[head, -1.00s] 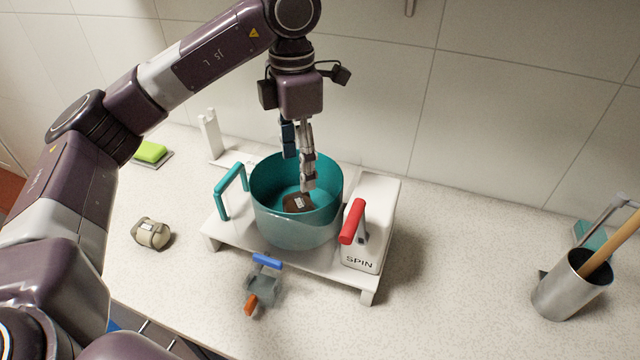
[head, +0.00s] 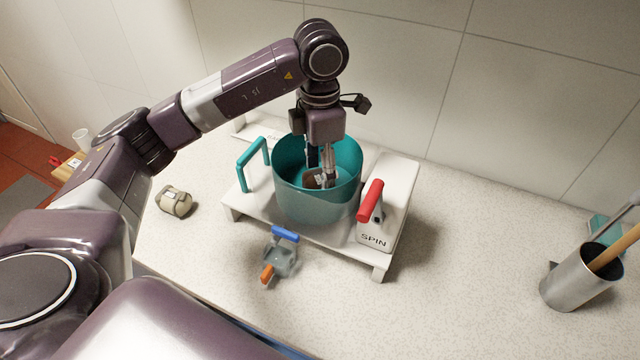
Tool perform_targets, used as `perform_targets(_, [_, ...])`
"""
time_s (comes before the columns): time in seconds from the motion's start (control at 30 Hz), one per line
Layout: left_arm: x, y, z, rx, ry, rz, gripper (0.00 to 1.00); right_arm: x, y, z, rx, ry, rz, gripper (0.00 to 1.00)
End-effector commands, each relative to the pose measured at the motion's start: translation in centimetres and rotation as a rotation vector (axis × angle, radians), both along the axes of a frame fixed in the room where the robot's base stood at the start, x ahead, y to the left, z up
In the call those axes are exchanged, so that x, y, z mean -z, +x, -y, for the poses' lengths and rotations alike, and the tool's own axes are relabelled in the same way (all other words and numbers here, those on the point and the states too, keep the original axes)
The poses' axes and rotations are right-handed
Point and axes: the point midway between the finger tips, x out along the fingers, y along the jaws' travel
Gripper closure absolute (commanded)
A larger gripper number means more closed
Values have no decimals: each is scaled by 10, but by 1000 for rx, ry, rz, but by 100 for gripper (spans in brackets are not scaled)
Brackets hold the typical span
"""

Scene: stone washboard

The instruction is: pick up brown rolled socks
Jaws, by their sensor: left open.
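The brown rolled socks (head: 312,181) lie inside the teal tub (head: 313,206) and are partly hidden by my fingers. My left gripper (head: 321,170) points straight down into the tub. Its fingers are open and down at the socks; I cannot tell whether they touch them. My right gripper is not in view.
The tub stands on a white stand (head: 240,208) beside a white SPIN block with a red handle (head: 370,200). A teal handle (head: 252,160) rises at left. Beige rolled socks (head: 175,201), a small grey device (head: 281,260) and a metal cup (head: 573,285) stand on the counter.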

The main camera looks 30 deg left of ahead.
Motion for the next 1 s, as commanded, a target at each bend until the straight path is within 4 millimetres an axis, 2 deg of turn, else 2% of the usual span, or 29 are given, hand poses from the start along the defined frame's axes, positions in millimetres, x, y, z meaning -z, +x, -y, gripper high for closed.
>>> perform_targets(0.03, [3,-2,0,0,0,-6,38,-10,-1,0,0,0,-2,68])
perform_targets(0.2, [25,-1,0,-2,1,-2,38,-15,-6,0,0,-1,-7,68])
perform_targets(0.47, [29,0,0,-1,-1,1,38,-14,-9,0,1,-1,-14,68])
perform_targets(0.73, [29,0,0,-1,0,0,67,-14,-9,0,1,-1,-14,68])
perform_targets(1.0, [28,0,0,-1,-1,1,69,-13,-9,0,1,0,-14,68])
